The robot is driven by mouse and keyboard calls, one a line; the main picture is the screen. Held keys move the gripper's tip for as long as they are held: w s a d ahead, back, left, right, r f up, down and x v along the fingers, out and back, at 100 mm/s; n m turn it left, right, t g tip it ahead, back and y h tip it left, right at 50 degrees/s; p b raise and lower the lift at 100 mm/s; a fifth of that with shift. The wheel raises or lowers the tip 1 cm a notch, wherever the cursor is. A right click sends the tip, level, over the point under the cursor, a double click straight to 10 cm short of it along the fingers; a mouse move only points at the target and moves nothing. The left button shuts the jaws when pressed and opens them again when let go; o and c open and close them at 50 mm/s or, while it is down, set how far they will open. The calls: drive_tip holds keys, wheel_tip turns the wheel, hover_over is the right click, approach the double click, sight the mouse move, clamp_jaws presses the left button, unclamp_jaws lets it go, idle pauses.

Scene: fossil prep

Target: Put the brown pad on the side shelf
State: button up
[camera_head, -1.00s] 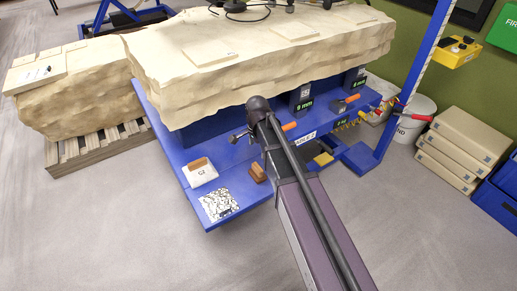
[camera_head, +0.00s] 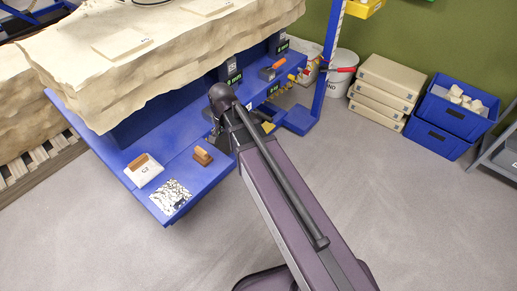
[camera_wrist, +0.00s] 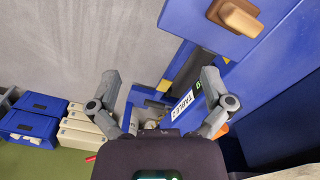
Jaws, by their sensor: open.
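The brown pad (camera_head: 203,155), a small brown block with a lighter raised grip, lies on the blue table ledge (camera_head: 184,150). It also shows at the top of the wrist view (camera_wrist: 235,16), beyond and to the right of my gripper (camera_wrist: 160,78). My gripper is open, with nothing between its fingers, and is apart from the pad. In the head view my arm mostly hides the gripper. Which surface is the side shelf is not clear; a low blue platform (camera_head: 298,121) stands right of the table.
A big pale rock slab (camera_head: 150,50) overhangs the ledge. Stacked beige boxes (camera_head: 385,85) and blue bins (camera_head: 450,115) stand right. The floor in front is clear.

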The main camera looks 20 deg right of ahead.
drive_tip(key=s+d+n, duration=0.6)
drive_tip(key=s+d, duration=0.2)
drive_tip(key=d, duration=0.1)
